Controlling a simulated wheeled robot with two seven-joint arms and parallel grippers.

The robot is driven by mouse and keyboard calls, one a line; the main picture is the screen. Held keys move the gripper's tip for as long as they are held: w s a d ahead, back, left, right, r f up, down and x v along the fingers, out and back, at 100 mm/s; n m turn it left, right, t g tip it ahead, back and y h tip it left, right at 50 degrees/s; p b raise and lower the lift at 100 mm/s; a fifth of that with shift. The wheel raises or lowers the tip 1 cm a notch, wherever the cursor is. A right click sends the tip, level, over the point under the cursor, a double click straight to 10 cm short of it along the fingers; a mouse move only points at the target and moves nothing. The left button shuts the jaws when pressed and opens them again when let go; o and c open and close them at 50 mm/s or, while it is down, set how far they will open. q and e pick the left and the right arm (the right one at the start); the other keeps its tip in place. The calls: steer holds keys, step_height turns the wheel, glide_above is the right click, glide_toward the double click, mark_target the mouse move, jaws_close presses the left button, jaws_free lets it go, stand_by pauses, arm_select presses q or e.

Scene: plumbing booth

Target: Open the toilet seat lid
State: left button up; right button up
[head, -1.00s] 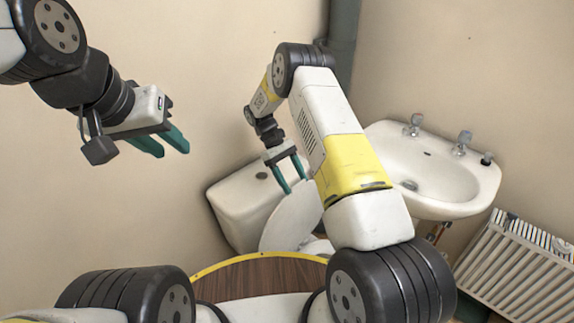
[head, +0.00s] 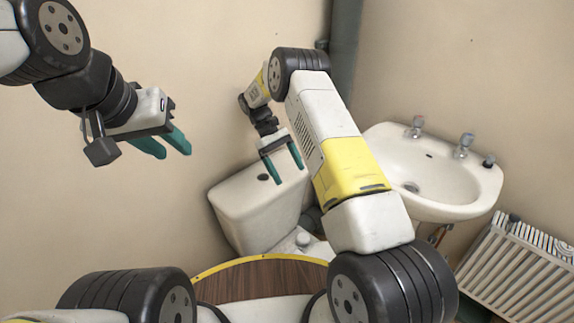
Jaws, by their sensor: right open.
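The toilet's white cistern (head: 245,218) stands against the wall in the middle of the head view. Below it shows a small white part of the toilet (head: 312,247), with a rounded piece near the hinge area. The raised lid does not show in front of the cistern; most of the bowl and seat are hidden behind my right arm and my base, so I cannot tell how the lid lies. My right gripper (head: 284,172) is open and empty, its fingers over the cistern's top. My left gripper (head: 174,152) is open and empty, in the air at the left, away from the toilet.
A white washbasin (head: 440,190) with taps hangs on the right wall. A white radiator (head: 515,265) is at the lower right. A grey pipe (head: 343,60) runs down the corner. The wall on the left is bare.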

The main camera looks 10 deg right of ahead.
steer(key=shift+v, duration=1.45)
steer(key=s+d+r+m+t+y, duration=0.2)
steer(key=s+r+t, duration=0.15)
steer(key=r, duration=0.75)
steer(key=s+d+r+m+t+y, duration=0.15)
steer(key=s+r, duration=0.35)
steer(key=r, duration=0.6)
steer(key=s+d+r+m+t+y, duration=0.1)
steer(key=s+r+t+y, duration=0.1)
steer(key=s, duration=0.8)
steer(key=s+d+r+m+t+y, duration=0.1)
steer(key=s+t, duration=0.4)
steer(key=s, duration=0.5)
step_height(320, 180, up, 2)
steer(key=shift+s+r+m+t+y, duration=0.2)
steer(key=shift+s+m+t+y, duration=0.15)
steer(key=shift+m, duration=0.4)
steer(key=shift+d, duration=0.1)
